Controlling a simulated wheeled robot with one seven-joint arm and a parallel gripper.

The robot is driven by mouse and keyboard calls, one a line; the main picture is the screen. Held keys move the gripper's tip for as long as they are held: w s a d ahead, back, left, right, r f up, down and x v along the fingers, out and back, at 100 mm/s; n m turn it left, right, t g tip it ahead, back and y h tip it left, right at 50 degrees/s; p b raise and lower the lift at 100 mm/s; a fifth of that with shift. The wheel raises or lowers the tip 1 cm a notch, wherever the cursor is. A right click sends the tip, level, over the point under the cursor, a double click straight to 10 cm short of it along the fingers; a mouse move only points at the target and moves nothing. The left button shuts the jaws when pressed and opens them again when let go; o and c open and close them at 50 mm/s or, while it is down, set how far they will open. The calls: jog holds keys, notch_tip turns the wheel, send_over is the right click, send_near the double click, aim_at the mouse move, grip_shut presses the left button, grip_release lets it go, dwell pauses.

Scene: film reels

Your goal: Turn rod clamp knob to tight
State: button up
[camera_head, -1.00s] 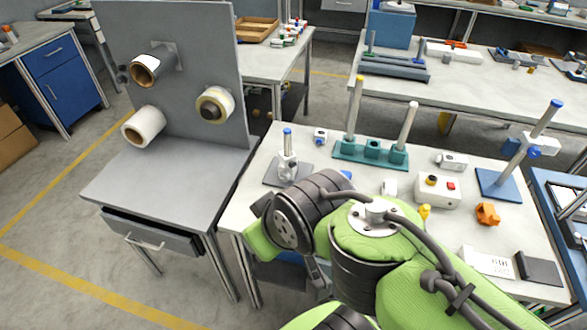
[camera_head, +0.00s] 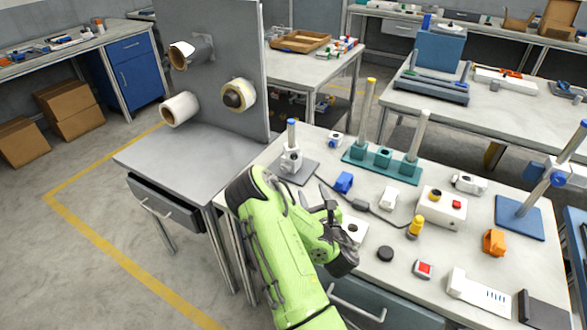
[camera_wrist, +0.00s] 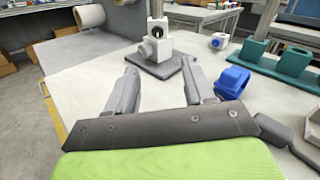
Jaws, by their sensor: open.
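A grey base plate (camera_head: 296,170) carries a short blue-topped rod (camera_head: 292,134) with a white clamp (camera_head: 291,160). The clamp also shows ahead of my gripper in the wrist view (camera_wrist: 154,46), with a round white knob-like part facing me. A taller tilted rod (camera_head: 572,150) on a blue base (camera_head: 519,218) at the right has a clamp with a blue knob (camera_head: 557,180). I cannot tell which clamp the task names. My gripper (camera_head: 325,196) is open and empty, low over the near left of the bench. Its spread fingers (camera_wrist: 161,70) point toward the grey-based stand and are apart from it.
A teal rack (camera_head: 383,160) with two rods stands behind. A control box (camera_head: 440,207) is farther right. An upright grey panel (camera_head: 225,70) with rolls stands left.

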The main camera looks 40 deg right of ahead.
aim_at(294, 157)
jog(key=shift+w+n, duration=0.25)
jog(key=shift+n, duration=0.05)
jog(key=p+x, duration=0.1)
jog(key=x, duration=1.4)
jog(key=shift+w, duration=0.25)
grip_shut()
jog(key=m, duration=0.5)
grip_release()
